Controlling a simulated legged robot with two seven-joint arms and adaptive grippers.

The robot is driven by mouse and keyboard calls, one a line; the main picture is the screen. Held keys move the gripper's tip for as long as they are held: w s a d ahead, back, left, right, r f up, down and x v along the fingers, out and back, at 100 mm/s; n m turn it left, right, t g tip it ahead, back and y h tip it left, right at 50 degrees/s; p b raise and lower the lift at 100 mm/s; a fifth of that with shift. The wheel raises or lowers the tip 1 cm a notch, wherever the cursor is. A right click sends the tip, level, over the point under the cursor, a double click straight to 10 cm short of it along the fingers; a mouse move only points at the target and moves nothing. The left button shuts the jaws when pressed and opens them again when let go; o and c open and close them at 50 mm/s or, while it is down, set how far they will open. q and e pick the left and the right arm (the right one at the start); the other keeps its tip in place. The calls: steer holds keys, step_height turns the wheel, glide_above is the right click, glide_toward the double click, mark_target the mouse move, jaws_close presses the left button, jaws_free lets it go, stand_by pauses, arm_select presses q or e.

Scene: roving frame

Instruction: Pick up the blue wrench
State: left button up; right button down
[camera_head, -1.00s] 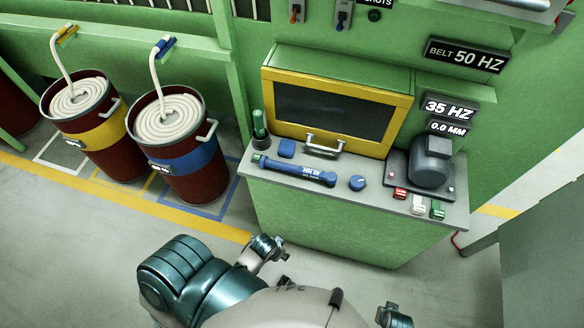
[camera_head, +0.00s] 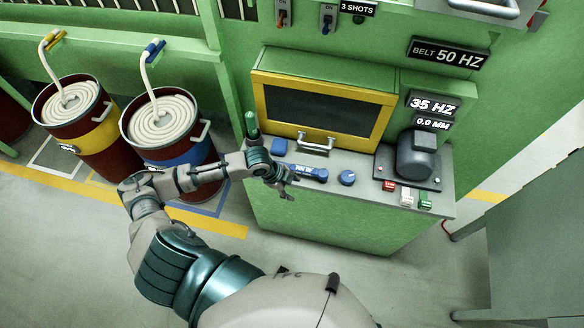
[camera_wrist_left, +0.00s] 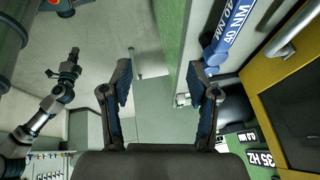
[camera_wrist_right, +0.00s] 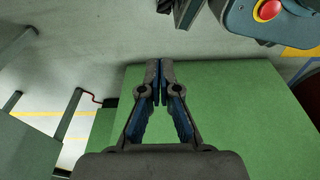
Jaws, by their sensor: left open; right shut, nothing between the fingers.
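The blue wrench (camera_head: 310,173) lies on the grey top of the green bench, with part of it hidden behind my left gripper (camera_head: 286,183) in the head view. In the left wrist view the wrench (camera_wrist_left: 232,32) shows its "40 NM" label at the upper right, beyond the right finger. My left gripper (camera_wrist_left: 160,78) is open with nothing between its fingers, close to the wrench at the bench's front edge. My right gripper (camera_wrist_right: 160,68) is shut and empty, in front of the green bench side. It is out of the head view.
A yellow-framed box with a handle (camera_head: 322,105) stands behind the wrench. A blue knob (camera_head: 347,178) and a grey motor (camera_head: 417,155) sit to its right, a blue block (camera_head: 279,146) behind it. Two drums (camera_head: 90,125) stand at the left. Open floor lies in front.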

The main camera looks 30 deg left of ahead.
arm_select(q)
steer(key=w+a+r+t, duration=0.1)
steer(key=w+a+r, duration=0.15)
steer(key=a, duration=0.45)
steer(key=w+a+r, duration=0.2)
steer(key=a+r, duration=0.2)
steer(key=a, duration=0.3)
glide_toward(292, 169)
steer(key=shift+n+y, duration=0.3)
steer(key=f, duration=0.1)
steer(key=w+a+f, duration=0.1)
steer(key=a+f+p, duration=0.1)
steer(key=shift+w+f, duration=0.25)
steer(key=shift+w, duration=0.1)
steer(key=shift+f, duration=0.55)
steer(key=x, duration=0.5)
steer(key=shift+a+f+p, duration=0.1)
steer(key=shift+a+p, duration=0.15)
steer(key=shift+p, duration=0.15)
steer(key=shift+s, duration=0.1)
arm_select(e)
steer(key=s+d+f, duration=0.2)
steer(key=s+f, duration=0.3)
steer(key=s, duration=0.6)
steer(key=shift+s+f+g, duration=0.25)
steer(key=shift+s+g, duration=0.1)
steer(key=shift+g, duration=0.05)
arm_select(q)
jaws_close()
